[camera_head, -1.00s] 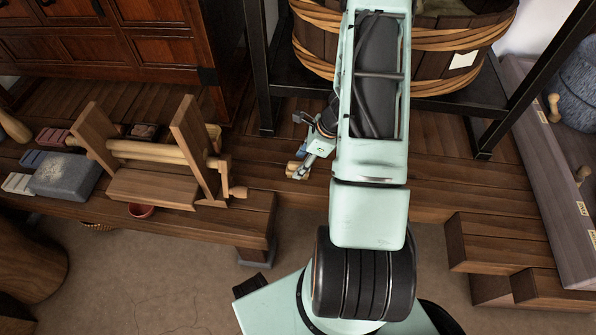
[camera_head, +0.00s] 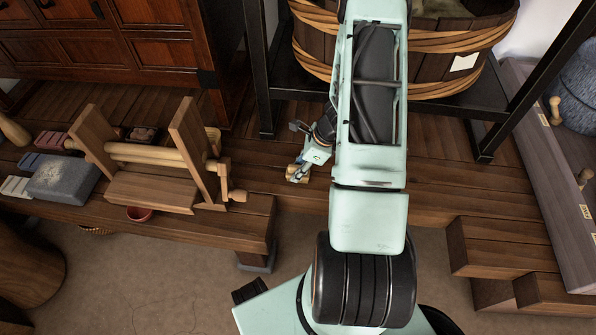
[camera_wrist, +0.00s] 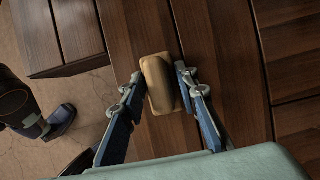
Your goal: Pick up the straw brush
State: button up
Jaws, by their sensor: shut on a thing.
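The straw brush (camera_wrist: 157,84) shows in the wrist view as a tan, rounded block between my two fingers. My gripper (camera_wrist: 160,77) is shut on it, one blue-grey finger on each side. Dark wooden planks lie behind the brush; whether it still touches them I cannot tell. In the head view my gripper (camera_head: 298,172) is low over the plank platform, left of my forearm. The brush is small there and mostly hidden by the fingers.
A wooden roller frame (camera_head: 150,165) and a grey stone block (camera_head: 63,178) stand on the bench to the left. A banded tub (camera_head: 440,50) sits on a black rack (camera_head: 490,130) behind my arm. Wooden steps (camera_head: 500,245) are at the right.

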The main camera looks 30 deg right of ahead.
aim_at(295, 167)
jog(key=shift+r, duration=0.1)
jog(key=shift+r, duration=0.2)
notch_tip(295, 167, up, 3)
jog(key=shift+s+r+p, duration=0.15)
jog(key=shift+p, duration=0.6)
jog(key=s+a+r, duration=0.2)
jog(key=s+r, duration=0.2)
jog(key=s, duration=0.2)
jog(key=s+a+r+p, duration=0.1)
jog(key=s+a+r, duration=0.1)
jog(key=s+r, duration=0.3)
jog(key=shift+s+a, duration=0.25)
jog(key=shift+s, duration=0.75)
